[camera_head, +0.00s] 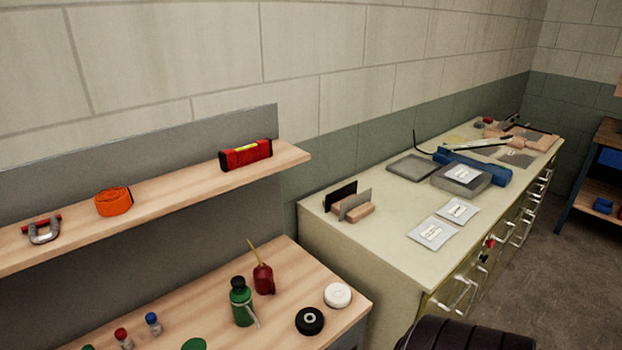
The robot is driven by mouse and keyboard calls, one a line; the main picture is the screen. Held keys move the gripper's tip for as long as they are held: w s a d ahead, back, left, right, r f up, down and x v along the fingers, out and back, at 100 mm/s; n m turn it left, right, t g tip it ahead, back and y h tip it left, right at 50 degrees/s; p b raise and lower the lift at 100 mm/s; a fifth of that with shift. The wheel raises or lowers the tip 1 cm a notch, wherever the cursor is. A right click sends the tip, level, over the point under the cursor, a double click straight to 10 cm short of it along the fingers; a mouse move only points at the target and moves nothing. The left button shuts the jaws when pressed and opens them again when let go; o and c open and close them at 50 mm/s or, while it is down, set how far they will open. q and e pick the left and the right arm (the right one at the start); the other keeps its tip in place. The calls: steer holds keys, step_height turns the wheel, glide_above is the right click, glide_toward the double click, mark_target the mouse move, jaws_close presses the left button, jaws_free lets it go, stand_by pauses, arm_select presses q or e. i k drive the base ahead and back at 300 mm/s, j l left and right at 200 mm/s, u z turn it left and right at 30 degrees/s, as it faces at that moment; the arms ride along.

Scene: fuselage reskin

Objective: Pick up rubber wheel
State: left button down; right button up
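A small black round wheel (309,320) with a pale hub lies flat on the wooden workbench (290,270), near its front right corner. It looks like the rubber wheel. A white round roll or disc (337,295) lies just behind and to the right of it, close by. Neither of my grippers shows in the head view, and nothing holds the wheel.
A green bottle (242,303) and a red oil can (263,279) stand left of the wheel. A wooden shelf (180,200) above carries a red level (246,155), an orange strap (114,201) and a shackle (44,232). A cream drawer cabinet (390,232) stands to the right.

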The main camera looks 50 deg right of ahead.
mark_target(310, 321)
steer(key=z, duration=1.65)
